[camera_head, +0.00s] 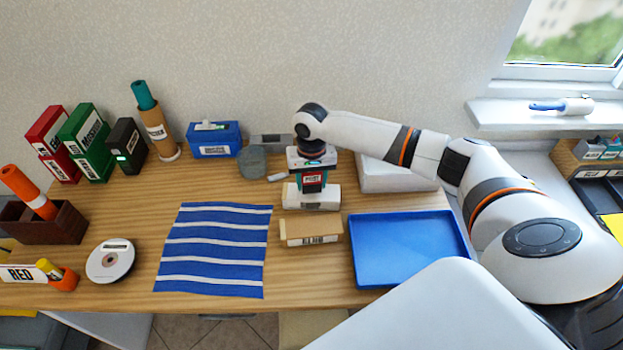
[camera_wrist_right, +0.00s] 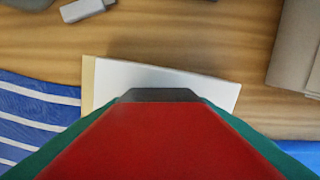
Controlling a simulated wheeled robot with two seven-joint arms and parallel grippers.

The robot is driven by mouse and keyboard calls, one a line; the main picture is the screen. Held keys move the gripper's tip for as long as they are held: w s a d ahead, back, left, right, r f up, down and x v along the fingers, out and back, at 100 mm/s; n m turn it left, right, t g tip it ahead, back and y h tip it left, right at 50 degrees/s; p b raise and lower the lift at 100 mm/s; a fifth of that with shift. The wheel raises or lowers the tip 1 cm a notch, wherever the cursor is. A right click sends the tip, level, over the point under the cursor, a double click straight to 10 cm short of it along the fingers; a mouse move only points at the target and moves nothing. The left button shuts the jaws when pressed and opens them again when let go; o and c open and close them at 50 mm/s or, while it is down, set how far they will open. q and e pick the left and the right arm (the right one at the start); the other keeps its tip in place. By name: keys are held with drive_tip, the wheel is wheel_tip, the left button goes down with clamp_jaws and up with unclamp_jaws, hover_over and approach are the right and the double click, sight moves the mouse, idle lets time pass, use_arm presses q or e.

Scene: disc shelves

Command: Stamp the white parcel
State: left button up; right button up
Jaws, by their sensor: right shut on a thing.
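My right gripper (camera_head: 312,163) points down and is shut on a stamp (camera_head: 313,180), which has a red front label and teal sides. In the right wrist view the red and teal stamp (camera_wrist_right: 160,145) fills the lower middle. The white parcel (camera_head: 322,201) lies directly below the stamp on the wooden table. In the right wrist view the parcel (camera_wrist_right: 205,88) shows a white top and a tan left edge, partly hidden by the stamp. Whether the stamp's underside touches the parcel is hidden. My left gripper is not in view.
A brown box (camera_head: 312,231) lies just in front of the parcel. A blue tray (camera_head: 408,222) is to the right, and a larger white box (camera_head: 375,176) stands behind it under my arm. A blue striped cloth (camera_head: 215,252) lies to the left. Boxes line the back left.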

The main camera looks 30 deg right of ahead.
drive_tip(key=shift+f, duration=0.5)
idle(0.3)
drive_tip(key=shift+s+f+p, duration=0.2)
drive_tip(key=shift+p, duration=0.3)
idle(2.2)
drive_tip(key=shift+r, duration=0.1)
wheel_tip(320, 180, up, 2)
drive_tip(key=p, duration=0.2)
drive_tip(key=shift+w+r+p, duration=0.1)
drive_tip(key=shift+w+p, duration=0.05)
drive_tip(key=shift+p, duration=0.25)
wheel_tip(320, 180, up, 5)
drive_tip(key=p, duration=0.6)
